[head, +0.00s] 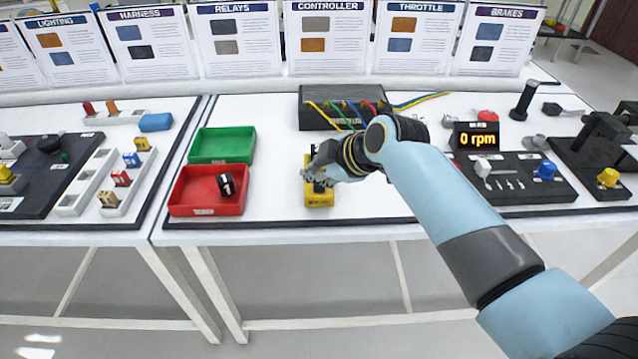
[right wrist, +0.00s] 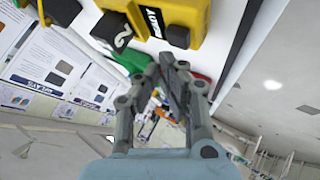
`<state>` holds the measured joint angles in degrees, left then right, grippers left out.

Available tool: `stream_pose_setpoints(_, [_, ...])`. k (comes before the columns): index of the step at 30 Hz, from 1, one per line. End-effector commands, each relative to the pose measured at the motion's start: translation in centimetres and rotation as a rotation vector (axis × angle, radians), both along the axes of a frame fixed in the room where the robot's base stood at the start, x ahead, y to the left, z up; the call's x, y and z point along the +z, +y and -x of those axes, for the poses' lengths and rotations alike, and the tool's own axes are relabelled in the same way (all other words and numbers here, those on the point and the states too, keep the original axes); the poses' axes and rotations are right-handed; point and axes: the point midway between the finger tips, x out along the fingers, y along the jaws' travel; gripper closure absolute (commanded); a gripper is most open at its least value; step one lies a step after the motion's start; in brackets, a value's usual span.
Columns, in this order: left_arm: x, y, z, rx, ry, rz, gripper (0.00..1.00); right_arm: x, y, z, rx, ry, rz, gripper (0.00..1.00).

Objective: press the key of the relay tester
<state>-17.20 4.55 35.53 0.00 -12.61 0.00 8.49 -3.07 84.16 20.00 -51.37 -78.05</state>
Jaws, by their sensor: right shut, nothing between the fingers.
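The yellow relay tester (head: 319,197) stands on the white table right of the red tray. My right gripper (head: 308,176) is over it and hides much of its top. In the right wrist view the yellow tester (right wrist: 205,22) shows at the top, with a black relay (right wrist: 122,38) marked 2 and a small dark key (right wrist: 178,36) on it. My right gripper, also in that view (right wrist: 168,62), is shut and empty. Its fingertips are close to the key; I cannot tell whether they touch it. My left gripper is not in view.
A green tray (head: 222,146) and a red tray (head: 190,198) holding a black relay (head: 226,184) stand left of the tester. A black box with coloured wires (head: 313,114) is behind it. A panel with a blue knob (head: 546,169) lies to the right.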

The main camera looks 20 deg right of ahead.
Motion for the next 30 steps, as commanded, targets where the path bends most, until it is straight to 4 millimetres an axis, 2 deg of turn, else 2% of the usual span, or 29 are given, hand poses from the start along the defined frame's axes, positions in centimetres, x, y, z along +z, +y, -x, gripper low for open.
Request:
stream_pose_setpoints(12, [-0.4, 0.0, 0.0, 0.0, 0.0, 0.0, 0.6, -0.9, 0.0, 0.0, 0.0, 0.001, -0.001, 1.0])
stream_pose_setpoints(30, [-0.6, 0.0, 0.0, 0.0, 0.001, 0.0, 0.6, -1.1, 0.0, 0.0, 0.0, 0.0, 0.0, 1.0])
